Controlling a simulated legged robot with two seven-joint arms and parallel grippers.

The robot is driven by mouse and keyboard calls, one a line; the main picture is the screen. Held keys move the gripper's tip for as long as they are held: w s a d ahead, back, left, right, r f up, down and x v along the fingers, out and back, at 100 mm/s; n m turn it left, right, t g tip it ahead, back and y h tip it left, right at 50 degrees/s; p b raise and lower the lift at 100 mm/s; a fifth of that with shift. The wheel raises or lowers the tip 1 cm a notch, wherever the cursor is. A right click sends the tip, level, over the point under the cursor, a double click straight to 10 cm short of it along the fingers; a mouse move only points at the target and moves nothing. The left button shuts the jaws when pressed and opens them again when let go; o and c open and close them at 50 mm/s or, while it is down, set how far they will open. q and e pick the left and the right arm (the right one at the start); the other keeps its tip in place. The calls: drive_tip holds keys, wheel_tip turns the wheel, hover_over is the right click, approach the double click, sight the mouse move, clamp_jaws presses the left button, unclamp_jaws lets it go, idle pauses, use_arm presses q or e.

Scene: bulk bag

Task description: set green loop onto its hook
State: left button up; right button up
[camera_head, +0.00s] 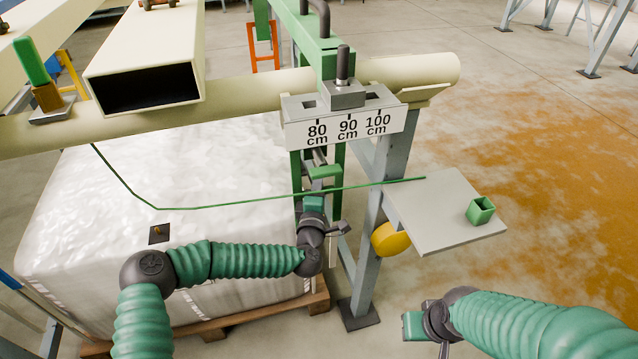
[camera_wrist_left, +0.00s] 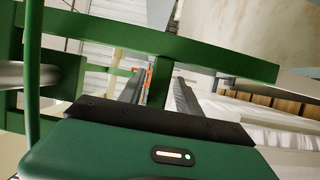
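A thin green cord or loop (camera_head: 230,204) hangs in a shallow curve from the beam at left, in front of the white bulk bag (camera_head: 150,185), to the grey plate at right. A green hook-like piece (camera_head: 325,173) sits below the scale marked 80, 90 and 100 cm. My left gripper (camera_head: 312,203) points up just below that piece; its fingers are mostly hidden. In the left wrist view, a green bar (camera_wrist_left: 170,45) crosses close above the gripper body, and a green strand (camera_wrist_left: 33,70) runs up at left. My right gripper (camera_head: 413,325) is low at right, away from the cord.
A cream round beam (camera_head: 235,92) crosses above the bag. The bag stands on a wooden pallet (camera_head: 220,328).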

use_arm(q)
drive_tip(key=shift+s+r, duration=0.15)
drive_tip(key=s+a+p, duration=0.1)
drive_tip(key=s+p, duration=0.2)
drive_tip(key=s, duration=1.3)
drive_tip(key=shift+s+a, duration=0.15)
drive_tip(key=shift+s, duration=0.1)
